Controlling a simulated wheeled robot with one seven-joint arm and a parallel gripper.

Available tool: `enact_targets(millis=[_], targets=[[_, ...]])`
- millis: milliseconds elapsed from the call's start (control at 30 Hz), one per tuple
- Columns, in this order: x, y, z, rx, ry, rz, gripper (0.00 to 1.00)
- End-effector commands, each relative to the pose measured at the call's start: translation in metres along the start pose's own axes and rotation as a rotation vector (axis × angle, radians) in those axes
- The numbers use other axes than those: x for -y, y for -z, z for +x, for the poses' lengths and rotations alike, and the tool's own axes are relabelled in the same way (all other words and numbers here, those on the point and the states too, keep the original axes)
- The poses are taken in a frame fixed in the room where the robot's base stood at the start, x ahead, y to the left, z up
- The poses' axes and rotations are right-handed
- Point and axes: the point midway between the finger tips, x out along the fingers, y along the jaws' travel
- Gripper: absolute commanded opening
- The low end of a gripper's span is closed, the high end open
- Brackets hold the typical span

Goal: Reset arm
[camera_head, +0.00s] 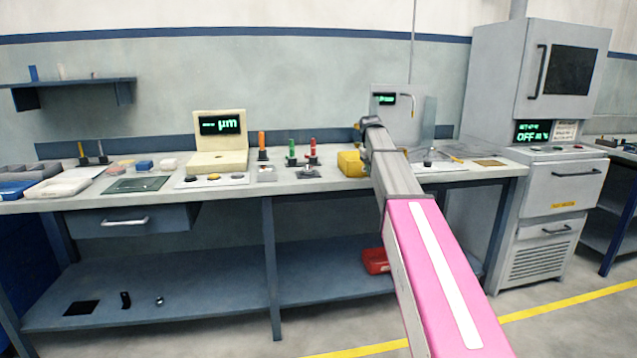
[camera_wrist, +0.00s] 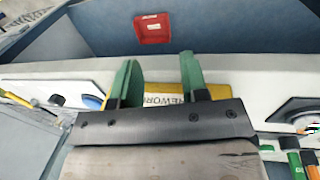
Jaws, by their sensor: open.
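My arm reaches over the workbench (camera_head: 330,182) in the head view, with a pink link nearest the camera and grey links beyond. My gripper (camera_wrist: 160,62) shows in the wrist view with two green fingers spread apart and nothing visible between them. Its far end is small in the head view, above the bench top. A yellow bin (camera_head: 351,163) stands just below and left of the arm. In the wrist view the yellow bin (camera_wrist: 162,88), with partly hidden lettering, lies beyond the gripper's dark bar, which covers part of it.
A red bin (camera_head: 375,260) sits on the lower shelf. Orange, green (camera_head: 292,150) and red (camera_head: 313,150) handled tools stand on the bench left of the arm. A cream gauge (camera_head: 218,140) stands further left. A grey cabinet (camera_head: 545,120) stands at right.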

Motion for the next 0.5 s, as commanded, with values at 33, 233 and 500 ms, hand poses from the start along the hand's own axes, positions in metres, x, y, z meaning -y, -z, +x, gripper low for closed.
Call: enact_targets(millis=[33, 233, 500], targets=[[0.005, -0.011, 0.015, 0.004, 0.004, 0.002, 0.41], [0.028, -0.049, 0.081, 0.005, 0.026, 0.018, 0.41], [0.071, -0.131, 0.190, 0.006, 0.070, 0.059, 0.41]])
